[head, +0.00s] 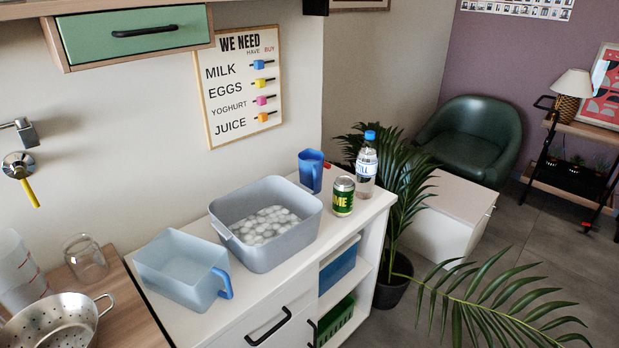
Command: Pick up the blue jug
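A small blue jug (310,171) stands upright on the white counter (300,272), near the wall at the counter's far end. A small red piece shows at its right side. A larger, square, translucent pale-blue jug (176,266) with a blue handle (222,283) stands at the near left of the counter, its handle towards the right front. Neither of my grippers shows in the head view, and nothing is seen touching either jug.
A grey-blue tub (268,247) with white balls stands between the jugs. A green can (343,196) and a water bottle (366,166) are right of the small jug. A colander (48,325) and glass jar (86,258) are at left. Palm fronds (405,190) crowd the right end.

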